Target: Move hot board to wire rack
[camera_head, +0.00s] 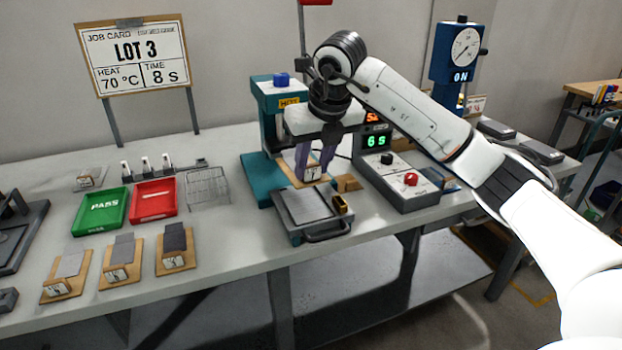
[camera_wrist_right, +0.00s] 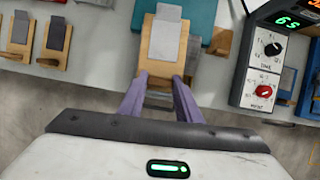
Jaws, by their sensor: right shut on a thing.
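My right gripper (camera_head: 312,164) has its purple fingers shut on a wooden board (camera_head: 289,172) at the teal heating press. A white numbered label shows on the board's end between the fingers. In the right wrist view the same board (camera_wrist_right: 147,52) carries a grey sheet and points away from the fingers (camera_wrist_right: 160,90). I cannot tell whether it still touches the press bed. The wire rack (camera_head: 208,187) stands to the left of the press, and no board shows in it. My left gripper is not in view.
The press (camera_head: 260,180) has a HOT sign. A grey plate with a handle (camera_head: 320,232) lies in front. A control box (camera_head: 412,192) showing 6 s stands right. Green (camera_head: 100,211) and red (camera_head: 153,201) trays lie left of the rack. Three boards (camera_head: 121,262) line the front.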

